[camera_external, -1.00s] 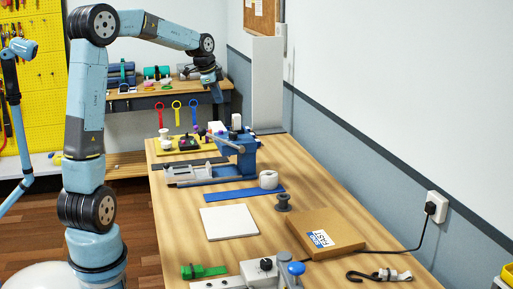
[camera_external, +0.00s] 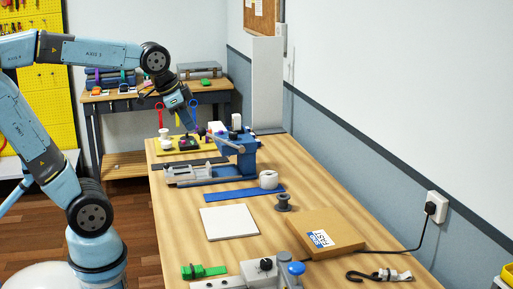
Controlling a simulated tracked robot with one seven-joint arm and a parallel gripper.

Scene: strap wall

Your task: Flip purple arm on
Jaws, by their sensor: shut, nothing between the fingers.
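A small dark-topped device (camera_external: 189,142) sits on a yellow board (camera_external: 160,151) at the far end of the long wooden table. A small purple piece (camera_external: 201,132) shows just right of my gripper's tip; I cannot make out its shape or whether it is the arm of a switch. My gripper (camera_external: 188,126) points down over the yellow board, above the dark device. It is shut and empty. Whether it touches the purple piece is too small to tell.
A blue clamp-like fixture (camera_external: 238,145) stands right of the board. White pieces (camera_external: 165,139) stand on the board's left. A back bench (camera_external: 150,98) with tools, a red ring strap (camera_external: 160,113) and a blue one (camera_external: 193,113) lies behind. The table's near middle holds a white sheet (camera_external: 228,222).

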